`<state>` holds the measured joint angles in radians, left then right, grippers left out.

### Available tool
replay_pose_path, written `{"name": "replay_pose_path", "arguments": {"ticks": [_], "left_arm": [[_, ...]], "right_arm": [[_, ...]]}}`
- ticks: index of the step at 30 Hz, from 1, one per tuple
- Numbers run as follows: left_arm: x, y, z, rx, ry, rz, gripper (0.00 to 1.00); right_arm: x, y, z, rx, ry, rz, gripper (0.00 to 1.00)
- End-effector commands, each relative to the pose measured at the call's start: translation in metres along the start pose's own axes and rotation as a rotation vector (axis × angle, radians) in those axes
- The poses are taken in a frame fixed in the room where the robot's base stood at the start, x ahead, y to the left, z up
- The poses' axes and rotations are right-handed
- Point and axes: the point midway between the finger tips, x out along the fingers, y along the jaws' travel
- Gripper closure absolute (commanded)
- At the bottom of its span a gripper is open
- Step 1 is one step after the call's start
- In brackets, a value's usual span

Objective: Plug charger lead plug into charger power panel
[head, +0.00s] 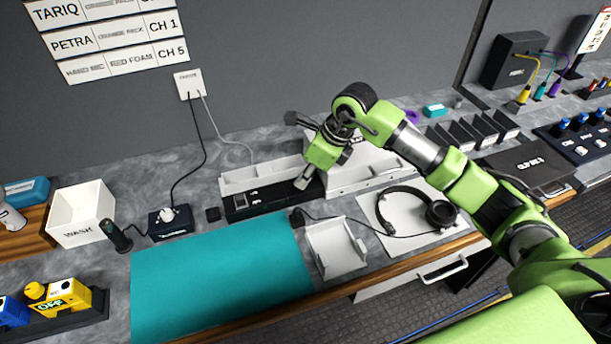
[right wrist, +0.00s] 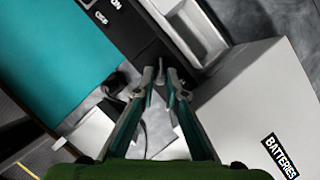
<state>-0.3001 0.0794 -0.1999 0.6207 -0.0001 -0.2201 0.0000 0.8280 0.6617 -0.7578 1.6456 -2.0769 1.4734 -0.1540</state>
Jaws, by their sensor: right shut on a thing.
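The black panel (head: 240,206), which looks like the charger power panel, lies behind the teal mat. It has a switch marked ON and OFF, and it also shows in the right wrist view (right wrist: 127,40). My right gripper (head: 302,184) points down at the panel's right end. In the right wrist view its fingertips (right wrist: 161,82) are close together on a small dark grey piece, apparently the charger lead plug (right wrist: 161,70). The fingers hide most of it, and I cannot tell whether it is seated in the panel. My left gripper is not in view.
A white tray (head: 238,183) stands behind the panel. A white BATTERIES box (right wrist: 255,110) is close on the right. A white cradle (head: 335,262), a black cable end (head: 297,217) and a headset (head: 440,213) lie in front. The teal mat (head: 220,275) is clear.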

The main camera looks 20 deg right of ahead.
Motion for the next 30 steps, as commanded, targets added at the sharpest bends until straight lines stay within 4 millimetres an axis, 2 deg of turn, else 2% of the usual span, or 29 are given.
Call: {"name": "replay_pose_path", "arguments": {"ticks": [2, 3, 5, 6, 15, 19, 23, 30], "left_arm": [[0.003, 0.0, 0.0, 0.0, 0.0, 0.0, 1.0], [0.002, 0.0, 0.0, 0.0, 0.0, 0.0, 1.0], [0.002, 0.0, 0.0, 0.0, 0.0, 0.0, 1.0], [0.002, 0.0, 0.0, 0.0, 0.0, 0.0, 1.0], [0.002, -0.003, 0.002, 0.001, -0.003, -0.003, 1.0], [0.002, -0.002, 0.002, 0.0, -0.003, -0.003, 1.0], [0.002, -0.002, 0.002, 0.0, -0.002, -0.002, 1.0], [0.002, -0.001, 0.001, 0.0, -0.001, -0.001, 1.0]], "right_arm": [[0.003, 0.0, -0.002, 0.0, 0.001, 0.0, 1.0], [0.003, 0.0, -0.002, 0.0, 0.001, 0.0, 0.85], [0.002, 0.0, -0.001, 0.0, 0.002, 0.0, 0.7], [0.002, 0.0, -0.001, 0.0, 0.002, 0.0, 0.68], [0.001, 0.0, -0.001, 0.0, 0.002, 0.0, 0.68], [-0.008, 0.0, -0.001, -0.001, 0.001, -0.001, 0.68], [-0.03, -0.001, -0.001, -0.002, 0.0, -0.004, 0.68], [-0.082, -0.002, -0.001, 0.0, -0.001, -0.004, 0.68]]}}
